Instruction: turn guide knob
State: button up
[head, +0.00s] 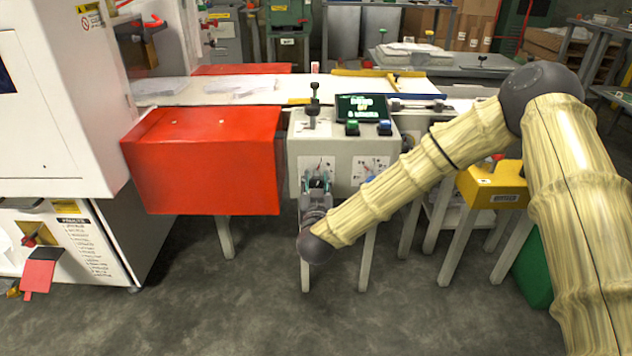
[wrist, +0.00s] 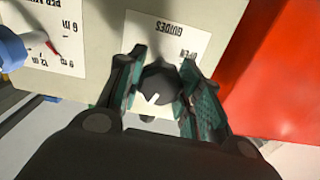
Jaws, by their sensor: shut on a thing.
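The guide knob (wrist: 158,84) is a dark round knob with a white pointer mark, on a white label reading GUIDES and OPEN in the wrist view. The label is upside down there, and part of it is hidden by my gripper. My gripper (wrist: 160,82) has one teal-padded finger on each side of the knob and is shut on it.
A red cover (head: 205,160) stands left of the control box. A small screen (head: 361,107) with buttons is on top. A yellow box (head: 494,186) is at right. The floor in front is clear.

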jog(key=o, duration=1.1)
jog(key=shift+c, duration=0.2)
jog(key=s, duration=1.2)
